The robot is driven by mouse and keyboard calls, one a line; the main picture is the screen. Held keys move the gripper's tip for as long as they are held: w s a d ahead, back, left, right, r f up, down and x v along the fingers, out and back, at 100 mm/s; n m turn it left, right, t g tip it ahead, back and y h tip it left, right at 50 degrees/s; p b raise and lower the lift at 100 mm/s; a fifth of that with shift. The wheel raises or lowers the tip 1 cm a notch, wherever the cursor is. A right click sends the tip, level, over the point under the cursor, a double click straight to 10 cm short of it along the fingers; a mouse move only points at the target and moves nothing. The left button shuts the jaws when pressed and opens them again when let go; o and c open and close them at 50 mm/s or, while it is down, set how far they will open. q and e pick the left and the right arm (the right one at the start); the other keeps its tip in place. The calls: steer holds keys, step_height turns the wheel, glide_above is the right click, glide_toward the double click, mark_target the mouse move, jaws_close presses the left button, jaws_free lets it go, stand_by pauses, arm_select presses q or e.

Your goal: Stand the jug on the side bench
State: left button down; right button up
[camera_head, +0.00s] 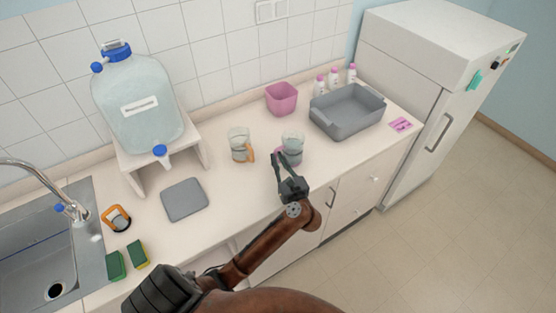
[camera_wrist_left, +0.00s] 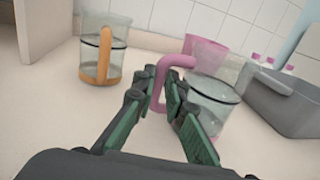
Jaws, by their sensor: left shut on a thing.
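A clear jug with a pink handle (camera_head: 293,145) is upright over the right part of the counter (camera_head: 225,235). My left gripper (camera_head: 281,165) is at its near left side, shut on the pink handle. In the left wrist view the pink handle (camera_wrist_left: 171,66) rises between the fingers (camera_wrist_left: 160,98), with the clear body (camera_wrist_left: 214,92) just to the right. I cannot tell whether its base touches the counter. A second clear jug with an orange handle (camera_head: 239,143) stands to its left; it also shows in the left wrist view (camera_wrist_left: 92,62). My right gripper is out of view.
A pink tub (camera_head: 281,98), white bottles with pink caps (camera_head: 334,78) and a grey basin (camera_head: 346,111) lie behind and right. A large water container (camera_head: 137,100) on a stand (camera_head: 140,178), a grey mat (camera_head: 184,200), sponges (camera_head: 116,266) and a sink (camera_head: 35,248) are left. A fridge (camera_head: 435,95) stands right.

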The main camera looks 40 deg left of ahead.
arm_select(q)
steer(key=shift+r, duration=0.1)
steer(key=c, duration=2)
jaws_free()
steer(key=shift+f, duration=0.2)
steer(key=shift+r, duration=0.15)
steer(key=v, duration=1.2)
steer(key=shift+b, duration=0.35)
steer(key=shift+r, duration=0.1)
